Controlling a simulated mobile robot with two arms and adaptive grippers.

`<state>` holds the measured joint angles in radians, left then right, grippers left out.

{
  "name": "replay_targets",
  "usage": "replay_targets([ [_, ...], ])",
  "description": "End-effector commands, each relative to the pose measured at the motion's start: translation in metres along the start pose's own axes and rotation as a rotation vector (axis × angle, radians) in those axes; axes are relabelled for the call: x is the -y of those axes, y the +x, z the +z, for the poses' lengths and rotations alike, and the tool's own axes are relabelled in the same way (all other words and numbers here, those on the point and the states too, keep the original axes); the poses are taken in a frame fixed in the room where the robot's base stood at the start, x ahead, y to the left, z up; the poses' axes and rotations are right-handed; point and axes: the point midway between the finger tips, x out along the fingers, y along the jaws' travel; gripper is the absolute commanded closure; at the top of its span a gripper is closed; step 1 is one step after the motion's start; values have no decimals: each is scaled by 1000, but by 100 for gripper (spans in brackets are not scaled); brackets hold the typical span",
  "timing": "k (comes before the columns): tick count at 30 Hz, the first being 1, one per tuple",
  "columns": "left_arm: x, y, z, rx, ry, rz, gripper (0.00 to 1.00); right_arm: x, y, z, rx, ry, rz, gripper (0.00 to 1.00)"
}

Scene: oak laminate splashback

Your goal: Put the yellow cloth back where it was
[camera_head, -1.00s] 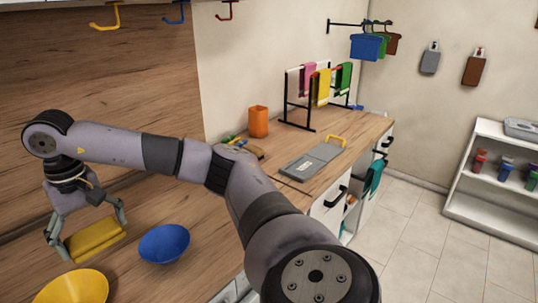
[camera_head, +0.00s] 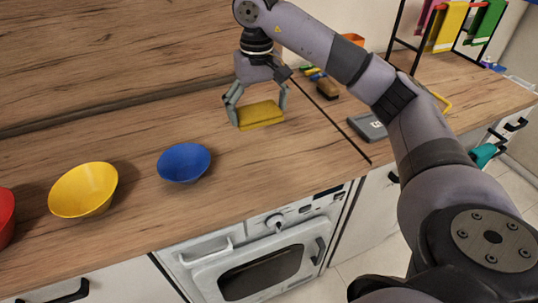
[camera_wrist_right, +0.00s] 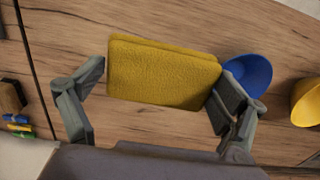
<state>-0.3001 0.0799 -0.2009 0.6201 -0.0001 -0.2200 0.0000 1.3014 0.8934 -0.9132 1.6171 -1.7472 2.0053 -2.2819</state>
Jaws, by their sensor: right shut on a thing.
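A folded yellow cloth (camera_head: 261,114) is held between the fingers of my right gripper (camera_head: 256,104). The gripper is shut on it, with one finger at each end, over the wooden counter to the right of the blue bowl. I cannot tell how far the cloth is above the counter. In the right wrist view the cloth (camera_wrist_right: 163,72) lies flat between the two fingers. Another yellow cloth (camera_head: 448,26) hangs on the rack at the top right, between a pink cloth (camera_head: 426,14) and a green cloth (camera_head: 487,22). My left gripper is not in view.
A blue bowl (camera_head: 184,163), a yellow bowl (camera_head: 84,190) and a red bowl (camera_head: 5,215) stand left on the counter. A brush (camera_head: 327,88) and a grey board (camera_head: 368,127) lie right. A dark seam (camera_head: 335,124) crosses the counter. An oven (camera_head: 262,262) is below.

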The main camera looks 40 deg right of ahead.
Motion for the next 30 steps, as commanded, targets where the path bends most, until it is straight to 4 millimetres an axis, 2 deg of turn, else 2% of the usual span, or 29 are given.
replay_targets([
  [1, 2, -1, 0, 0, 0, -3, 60, -1, 16, 2, 8, 0, 4, 31],
  [9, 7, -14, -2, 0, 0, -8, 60, -2, 85, 3, 6, 1, 4, 31],
  [12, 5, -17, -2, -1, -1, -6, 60, -1, 105, 3, 4, 2, 2, 31],
  [15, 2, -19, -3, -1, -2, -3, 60, -1, 117, 2, 2, 2, 1, 31],
  [20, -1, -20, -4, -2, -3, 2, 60, -1, 127, 3, 2, 1, 2, 31],
  [27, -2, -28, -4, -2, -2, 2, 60, -1, 160, 4, 4, 1, 1, 31],
  [30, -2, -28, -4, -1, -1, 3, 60, -1, 166, 3, 1, 1, 2, 31],
])
